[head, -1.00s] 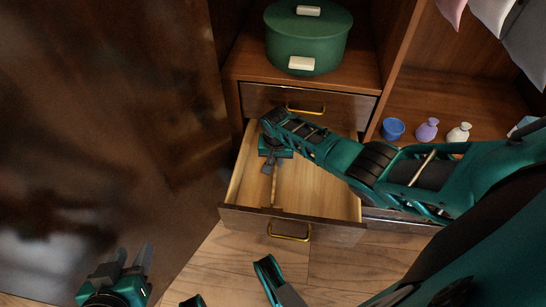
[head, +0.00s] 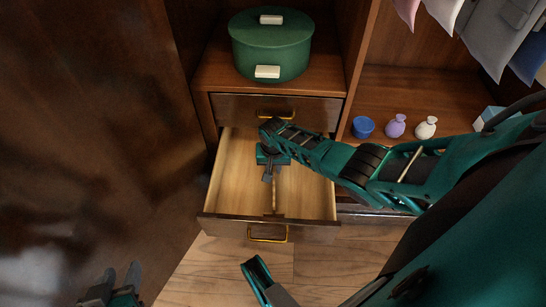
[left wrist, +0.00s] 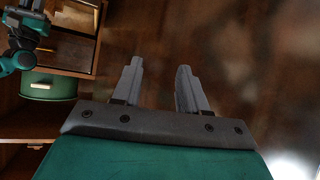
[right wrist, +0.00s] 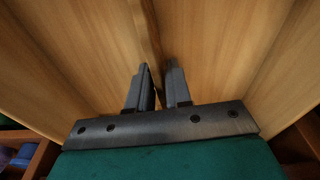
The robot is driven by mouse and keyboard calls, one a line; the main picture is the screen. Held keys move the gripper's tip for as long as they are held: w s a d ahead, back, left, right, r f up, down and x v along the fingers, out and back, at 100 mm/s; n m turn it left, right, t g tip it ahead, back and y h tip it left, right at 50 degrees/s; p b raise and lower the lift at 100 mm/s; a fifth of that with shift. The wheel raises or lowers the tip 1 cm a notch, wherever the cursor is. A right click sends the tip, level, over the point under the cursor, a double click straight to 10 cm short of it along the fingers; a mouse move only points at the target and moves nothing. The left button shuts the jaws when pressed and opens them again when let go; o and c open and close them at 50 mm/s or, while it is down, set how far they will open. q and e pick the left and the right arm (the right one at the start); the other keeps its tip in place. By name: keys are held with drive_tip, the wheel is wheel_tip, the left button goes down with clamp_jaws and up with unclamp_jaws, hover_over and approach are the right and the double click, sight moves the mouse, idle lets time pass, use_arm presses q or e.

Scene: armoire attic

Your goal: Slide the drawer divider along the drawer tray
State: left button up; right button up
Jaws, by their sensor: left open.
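The drawer tray (head: 235,185) is pulled out below a closed drawer, with pale wood inside and a dark front. The thin wooden divider (head: 275,200) stands in it, running front to back near the middle of its width. My right gripper (head: 269,175) reaches down into the tray and is shut on the divider. In the right wrist view, the divider (right wrist: 150,35) passes between the close-set fingers (right wrist: 160,80); its gripped part is mostly hidden. My left gripper (head: 122,278) is open and empty at the lower left, away from the drawer; it also shows in the left wrist view (left wrist: 160,85).
A green lidded pot (head: 271,50) stands on the shelf above. A blue cup (head: 363,127), a purple vase (head: 396,126) and a white vase (head: 426,127) stand on the right shelf. A dark brown panel (head: 90,130) fills the left side. Clothes hang at upper right.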

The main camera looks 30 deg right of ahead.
drive_tip(key=o, duration=0.4)
drive_tip(key=shift+r, duration=0.1)
drive_tip(key=shift+r+p, duration=0.3)
drive_tip(key=shift+p, duration=0.05)
wheel_tip(320, 180, up, 12)
drive_tip(key=s+a+p, duration=0.1)
drive_tip(key=p, duration=0.6)
drive_tip(key=shift+s+p, duration=0.3)
drive_tip(key=shift+p, duration=0.05)
